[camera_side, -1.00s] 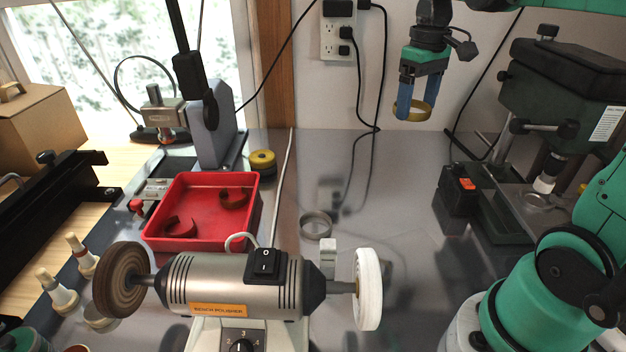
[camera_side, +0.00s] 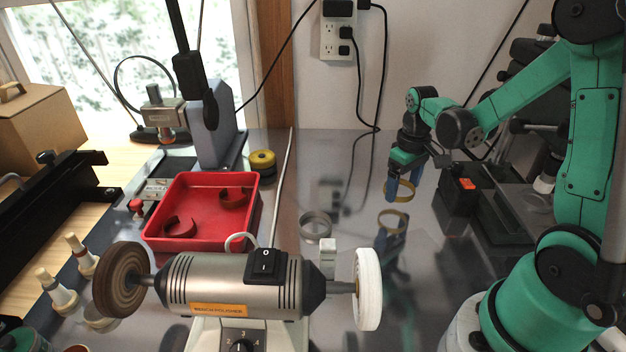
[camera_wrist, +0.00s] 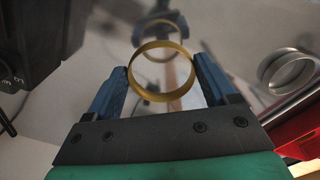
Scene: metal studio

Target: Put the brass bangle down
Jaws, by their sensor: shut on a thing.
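The brass bangle (camera_side: 405,199) is a thin gold-coloured ring held between the blue fingers of my gripper (camera_side: 400,188). In the wrist view the bangle (camera_wrist: 160,98) is gripped across its outer sides by both fingertips of my gripper (camera_wrist: 162,68). The fingers point down over the grey metal bench (camera_side: 345,270). The bangle is above the bench, with its mirror image on the shiny surface below it and a small gap between. Nothing else is in the fingers.
A steel-grey ring (camera_side: 316,226) lies on the bench to the left, and in the wrist view the grey ring (camera_wrist: 290,70) is at right. A red tray (camera_side: 153,236) holds brown cuffs. The bench polisher (camera_side: 225,282) stands in front. Bare bench surrounds the bangle.

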